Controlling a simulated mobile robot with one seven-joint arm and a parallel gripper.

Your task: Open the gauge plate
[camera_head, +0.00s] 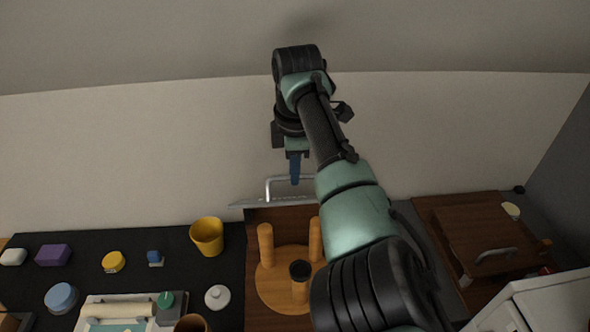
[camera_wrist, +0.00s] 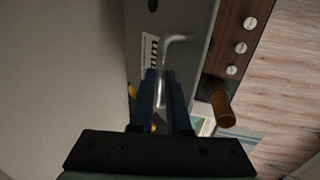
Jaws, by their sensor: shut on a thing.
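The gauge plate is a grey metal plate (camera_wrist: 192,62) with a white printed label, filling the middle of the wrist view. In the head view its thin edge (camera_head: 248,204) shows at the back of a dark wooden unit. A bent silver handle (camera_wrist: 178,38) stands out from the plate; it also shows in the head view (camera_head: 268,186). My gripper (camera_head: 295,183) points down at this handle. In the wrist view its blue fingers (camera_wrist: 162,78) are closed around the handle's bar. The fingers hide part of the bar.
Below the plate, the wooden unit holds a round wooden board (camera_head: 283,297) with upright pegs and a dark-topped piece. A yellow cup (camera_head: 207,236) stands left on a black surface with several small items. A wooden box (camera_head: 490,235) lies right. The pale wall is close behind.

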